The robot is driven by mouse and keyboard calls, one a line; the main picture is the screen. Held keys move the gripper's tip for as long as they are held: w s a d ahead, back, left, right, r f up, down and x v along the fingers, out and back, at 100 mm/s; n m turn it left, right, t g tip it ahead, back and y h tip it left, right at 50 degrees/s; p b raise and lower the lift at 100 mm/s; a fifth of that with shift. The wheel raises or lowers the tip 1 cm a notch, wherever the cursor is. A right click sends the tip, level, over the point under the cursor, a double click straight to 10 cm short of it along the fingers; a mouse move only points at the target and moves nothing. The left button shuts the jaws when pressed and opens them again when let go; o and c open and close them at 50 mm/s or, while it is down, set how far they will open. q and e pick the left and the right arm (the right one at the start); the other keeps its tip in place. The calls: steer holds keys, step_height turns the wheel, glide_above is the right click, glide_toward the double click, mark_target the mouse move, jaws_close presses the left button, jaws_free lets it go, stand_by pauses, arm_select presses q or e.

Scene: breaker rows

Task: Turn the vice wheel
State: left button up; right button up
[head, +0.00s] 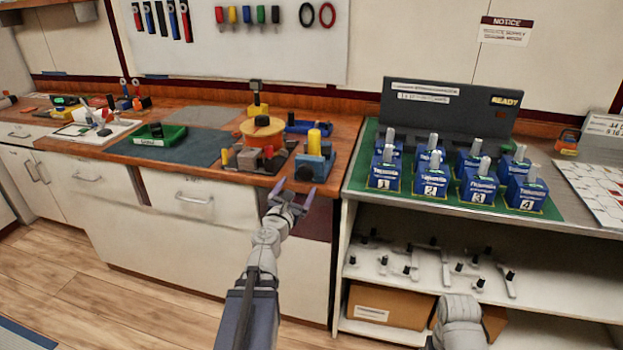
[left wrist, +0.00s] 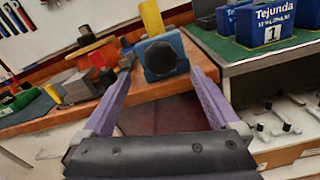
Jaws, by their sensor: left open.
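A small blue vice (head: 314,166) with an upright yellow cylinder (head: 314,140) in it stands at the right front end of the wooden bench. In the left wrist view, a round black wheel (left wrist: 158,56) faces me on the front of the blue vice body (left wrist: 178,50). My left gripper (head: 294,190) is open and empty, in front of the bench edge and just short of the vice. In the left wrist view its two purple fingers (left wrist: 160,78) frame the wheel from left and right, without visible contact. My right gripper is out of view.
Left of the vice are an orange disc (head: 262,127) and coloured blocks. A green tray (head: 160,136) lies farther left. The right-hand bench carries several blue numbered boxes (head: 430,180), with a shelf of small black-tipped parts below. The floor in front is clear.

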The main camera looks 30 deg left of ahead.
mark_target(304, 175)
arm_select(q)
steer(key=shift+x, duration=3.95)
steer(key=shift+s+d, duration=0.1)
steer(key=c, duration=1.4)
